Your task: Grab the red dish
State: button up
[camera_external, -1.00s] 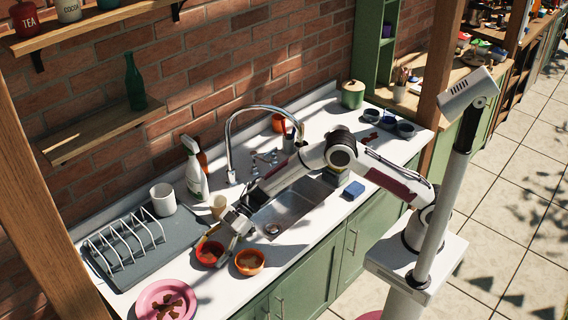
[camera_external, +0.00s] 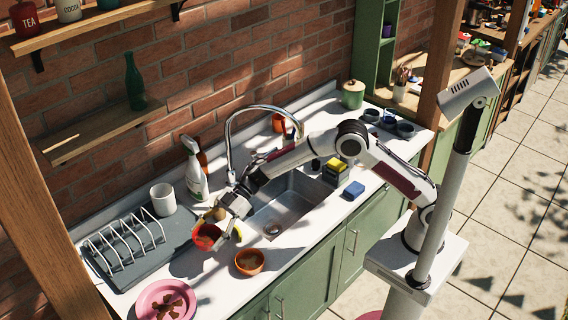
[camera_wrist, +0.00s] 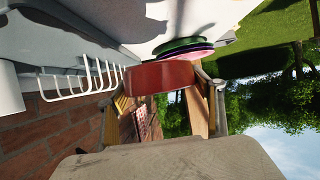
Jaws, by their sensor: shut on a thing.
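The red dish (camera_external: 207,236) is lifted above the counter in the external view, left of the sink, and looks tilted. My gripper (camera_external: 222,228) is shut on it. In the wrist view the red dish (camera_wrist: 160,77) sits between the two fingers of my gripper (camera_wrist: 163,88), with its side towards the camera. Part of the dish is hidden by the gripper in the external view.
An orange bowl (camera_external: 249,262) stands on the counter just below the dish. A pink plate (camera_external: 166,301) lies at the front left. A grey drying mat with a white rack (camera_external: 124,243), a spray bottle (camera_external: 195,172) and the tap (camera_external: 229,135) are close by.

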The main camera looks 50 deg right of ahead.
jog(key=shift+r, duration=0.75)
